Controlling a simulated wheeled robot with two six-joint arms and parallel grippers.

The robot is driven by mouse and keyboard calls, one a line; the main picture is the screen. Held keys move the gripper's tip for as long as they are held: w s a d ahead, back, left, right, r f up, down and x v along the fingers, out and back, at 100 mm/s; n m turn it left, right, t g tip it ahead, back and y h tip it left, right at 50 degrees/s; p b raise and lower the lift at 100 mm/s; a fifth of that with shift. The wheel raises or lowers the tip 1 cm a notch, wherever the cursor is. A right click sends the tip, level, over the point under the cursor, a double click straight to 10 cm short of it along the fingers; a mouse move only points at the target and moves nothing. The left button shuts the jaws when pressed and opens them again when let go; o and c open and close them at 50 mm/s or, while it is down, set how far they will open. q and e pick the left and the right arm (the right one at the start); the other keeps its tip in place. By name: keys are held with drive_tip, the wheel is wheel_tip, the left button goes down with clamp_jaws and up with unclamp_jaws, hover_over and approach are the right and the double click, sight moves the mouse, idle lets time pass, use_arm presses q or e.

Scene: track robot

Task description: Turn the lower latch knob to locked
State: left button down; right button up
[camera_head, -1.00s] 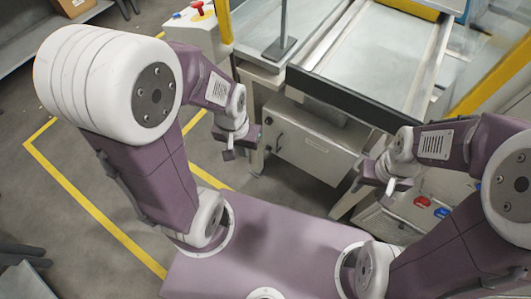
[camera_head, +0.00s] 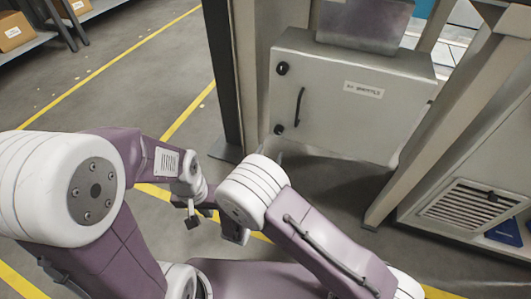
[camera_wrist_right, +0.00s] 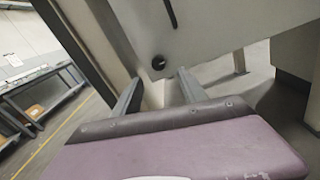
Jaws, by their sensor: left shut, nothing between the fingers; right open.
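The lower latch knob (camera_head: 279,129) is a small black round knob at the lower left of a grey cabinet door (camera_head: 350,112). It also shows in the right wrist view (camera_wrist_right: 158,62), and its turn position is too small to read. My right gripper (camera_wrist_right: 160,76) is open, its two fingers pointing toward the door with the knob seen between and just beyond their tips. The fingers look apart from the knob. In the head view my right arm hides most of this gripper. My left gripper (camera_head: 192,222) is shut and empty, low and left of the cabinet.
A similar upper knob (camera_head: 282,69) and a black bar handle (camera_head: 299,107) are on the same door. Frame posts (camera_head: 240,75) stand left and right of the cabinet. A vented panel (camera_head: 478,203) is at the right. Floor at the left is open, with yellow lines.

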sight(278, 131)
drive_tip(key=b+x, duration=0.4)
drive_tip(key=x, duration=0.3)
drive_tip(key=shift+w+f, duration=0.2)
drive_tip(key=shift+w, duration=0.25)
drive_tip(key=shift+w+d+r+b, duration=0.1)
drive_tip(key=shift+w+r+b, duration=0.05)
drive_tip(key=shift+w+b, duration=0.35)
drive_tip(key=shift+r, duration=0.1)
clamp_jaws()
